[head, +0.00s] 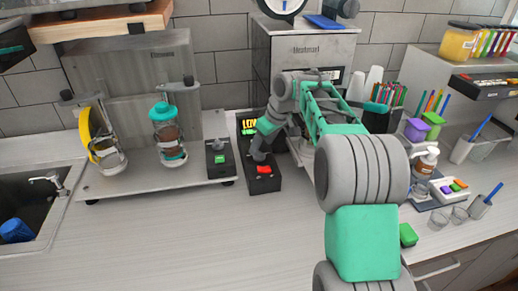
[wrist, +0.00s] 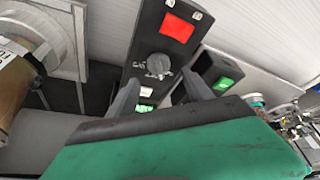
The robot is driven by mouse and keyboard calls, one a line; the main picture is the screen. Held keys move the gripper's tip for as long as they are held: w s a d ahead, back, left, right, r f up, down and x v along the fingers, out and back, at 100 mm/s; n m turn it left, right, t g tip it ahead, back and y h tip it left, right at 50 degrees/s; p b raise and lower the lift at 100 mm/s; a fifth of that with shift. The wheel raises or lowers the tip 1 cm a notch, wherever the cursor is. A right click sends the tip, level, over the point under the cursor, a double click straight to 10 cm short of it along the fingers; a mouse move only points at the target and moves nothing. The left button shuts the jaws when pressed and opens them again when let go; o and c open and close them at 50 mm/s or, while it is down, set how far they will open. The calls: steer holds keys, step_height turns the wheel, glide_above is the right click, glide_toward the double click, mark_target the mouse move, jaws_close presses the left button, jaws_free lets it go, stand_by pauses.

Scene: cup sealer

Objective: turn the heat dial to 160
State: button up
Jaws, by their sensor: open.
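A black control box (head: 262,185) stands on the counter in the middle of the head view. It also shows in the wrist view (wrist: 133,55), with a round grey dial (wrist: 159,66) that has pale markings around it. I cannot read the dial's setting. My gripper (wrist: 160,80) is open, its dark fingers spread to the left and right of the dial, with visible gaps. I cannot tell whether the fingertips reach down beside it. In the head view my gripper (head: 260,150) hides the dial.
A red switch (wrist: 178,28) is on the same box, and a lit display (head: 249,126) shows partly readable text at its back end. A smaller box with a green button (head: 219,158) stands close on the left. The grey sealer machine (head: 300,60) is behind.

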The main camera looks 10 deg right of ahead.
mark_target(259, 152)
steer(key=shift+x, duration=1.95)
jaws_close()
